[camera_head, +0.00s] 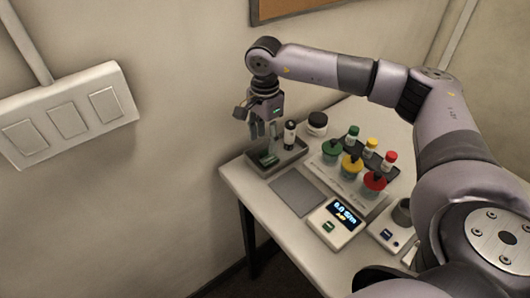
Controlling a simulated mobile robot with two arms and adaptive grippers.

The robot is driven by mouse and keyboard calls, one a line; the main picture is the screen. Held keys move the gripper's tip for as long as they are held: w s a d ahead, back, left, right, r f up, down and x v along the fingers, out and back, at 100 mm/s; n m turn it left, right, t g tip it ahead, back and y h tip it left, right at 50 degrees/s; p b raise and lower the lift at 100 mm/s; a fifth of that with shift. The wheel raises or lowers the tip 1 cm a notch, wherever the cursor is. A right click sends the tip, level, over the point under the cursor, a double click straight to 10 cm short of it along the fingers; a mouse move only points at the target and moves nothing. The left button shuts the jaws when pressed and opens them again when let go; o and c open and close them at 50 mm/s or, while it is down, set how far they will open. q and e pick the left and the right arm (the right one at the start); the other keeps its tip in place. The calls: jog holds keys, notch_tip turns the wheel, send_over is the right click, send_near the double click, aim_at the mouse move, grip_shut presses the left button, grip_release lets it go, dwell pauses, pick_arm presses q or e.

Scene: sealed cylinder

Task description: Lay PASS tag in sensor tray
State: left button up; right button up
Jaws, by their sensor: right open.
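A shallow grey tray (291,156), which looks like the sensor tray, sits at the table's far left corner. A small dark green piece (268,159), possibly the PASS tag, lies inside it; any lettering is too small to read. My right gripper (264,136) points down just above the tray's left part, over the green piece. Its fingers are apart, and I see nothing held between them. Whether a fingertip touches the green piece cannot be told. My left gripper is not in view.
A dark vial (290,134) and a black-lidded jar (317,124) stand close to the tray. A rack (339,182) holds green, yellow and red-topped containers. A grey pad (297,192) is bare. A display meter (338,223) stands at the front edge.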

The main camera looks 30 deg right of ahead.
notch_tip(320, 180, up, 6)
jog(key=shift+f+b, duration=0.25)
jog(key=shift+b, duration=0.2)
